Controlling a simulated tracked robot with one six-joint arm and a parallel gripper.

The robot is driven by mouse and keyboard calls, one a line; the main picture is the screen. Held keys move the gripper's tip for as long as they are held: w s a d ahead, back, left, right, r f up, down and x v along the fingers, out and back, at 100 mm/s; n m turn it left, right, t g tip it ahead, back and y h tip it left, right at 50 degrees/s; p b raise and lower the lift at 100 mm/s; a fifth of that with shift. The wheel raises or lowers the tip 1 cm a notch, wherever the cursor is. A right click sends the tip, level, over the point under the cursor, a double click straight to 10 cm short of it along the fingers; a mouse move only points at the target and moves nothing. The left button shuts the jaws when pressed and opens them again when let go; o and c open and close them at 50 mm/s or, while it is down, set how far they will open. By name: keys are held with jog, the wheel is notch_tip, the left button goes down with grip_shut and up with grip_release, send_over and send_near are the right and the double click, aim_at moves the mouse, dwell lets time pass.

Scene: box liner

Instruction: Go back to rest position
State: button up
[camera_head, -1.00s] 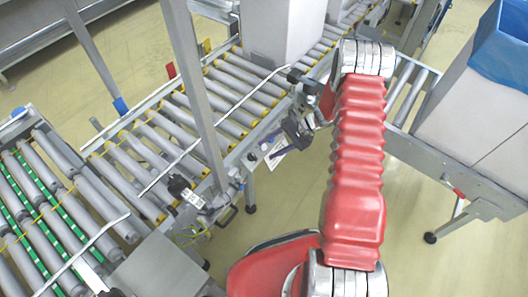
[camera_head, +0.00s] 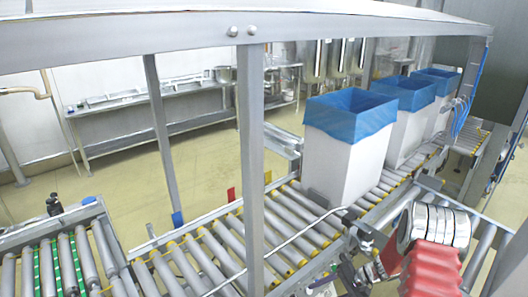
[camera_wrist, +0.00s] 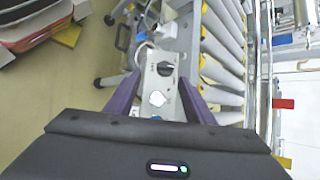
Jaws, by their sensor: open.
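My gripper is open and empty in the wrist view (camera_wrist: 160,80), with its two dark purple fingers apart. Between and beyond them is a grey metal plate with holes (camera_wrist: 158,92) on the conveyor's side frame. In the head view, my red arm shows at the lower right, beside the conveyor. Only dark parts near my wrist show there, at the bottom edge; the fingertips cannot be made out.
White boxes with blue liners, the nearest (camera_head: 343,155), stand in a row on the roller conveyor (camera_head: 225,243). A grey metal post (camera_head: 250,150) and an overhead beam (camera_head: 190,32) cross the head view. Open floor (camera_head: 110,200) lies behind the conveyor.

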jog(key=s+r+g+h, duration=0.2)
jog(key=s+r+g, duration=0.1)
jog(key=s, duration=0.5)
jog(key=s+a+r+n+t+h, duration=0.2)
jog(key=s+r, duration=0.4)
jog(key=r, duration=0.6)
jog(key=s+a+r+n+t+h, duration=0.2)
jog(key=s+r, duration=0.4)
jog(key=r, duration=0.6)
jog(key=s+a+r+n+t+h, duration=0.2)
jog(key=s+r, duration=0.4)
jog(key=r, duration=0.7)
jog(key=n+t+h, duration=0.1)
jog(key=n, duration=0.1)
jog(key=shift+a+n+h, duration=0.3)
jog(key=shift+a, duration=0.1)
jog(key=shift+c, duration=0.2)
